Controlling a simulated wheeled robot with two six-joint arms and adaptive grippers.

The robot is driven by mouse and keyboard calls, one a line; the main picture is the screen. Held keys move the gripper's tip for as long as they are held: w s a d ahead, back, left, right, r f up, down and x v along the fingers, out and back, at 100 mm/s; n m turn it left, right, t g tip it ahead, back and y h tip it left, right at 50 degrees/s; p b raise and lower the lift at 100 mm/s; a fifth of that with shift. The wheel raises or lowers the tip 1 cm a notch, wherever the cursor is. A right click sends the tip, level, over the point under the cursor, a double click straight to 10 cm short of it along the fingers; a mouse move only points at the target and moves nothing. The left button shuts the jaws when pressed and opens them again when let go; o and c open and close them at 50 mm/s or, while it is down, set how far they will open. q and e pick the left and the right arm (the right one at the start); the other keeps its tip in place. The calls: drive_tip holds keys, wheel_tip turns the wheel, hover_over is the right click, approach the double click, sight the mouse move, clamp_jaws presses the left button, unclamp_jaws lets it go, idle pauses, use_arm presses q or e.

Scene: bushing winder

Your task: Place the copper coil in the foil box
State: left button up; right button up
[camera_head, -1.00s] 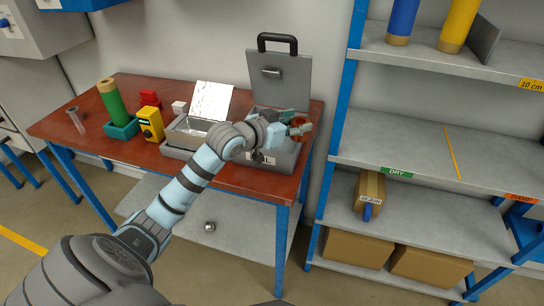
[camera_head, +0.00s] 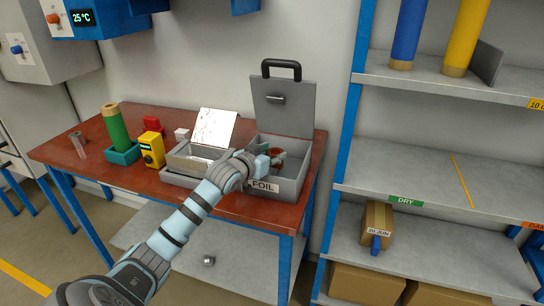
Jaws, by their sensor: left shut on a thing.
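The foil box (camera_head: 289,189) is a grey case with a FOIL label on its front and its lid (camera_head: 284,109) standing open at the back. It sits at the right end of the red-brown table. My left gripper (camera_head: 272,157) reaches in from the left over the box's front-left rim and is shut on the copper coil (camera_head: 279,155). The coil is a small reddish ring at the box opening, partly hidden by the gripper. I cannot tell whether it touches the box floor. My right gripper is not in view.
Left of the box are a grey tray (camera_head: 181,180) with an upright white sheet (camera_head: 214,127), a yellow meter (camera_head: 151,150), a red item (camera_head: 153,125) and a green roll (camera_head: 115,127) in a holder. A blue-framed shelf (camera_head: 342,150) stands close on the right.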

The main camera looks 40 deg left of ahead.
use_arm(q)
drive_tip(key=shift+f, duration=0.55)
drive_tip(key=o, duration=1.2)
drive_tip(key=shift+s+f, duration=0.1)
drive_tip(key=shift+o, duration=0.2)
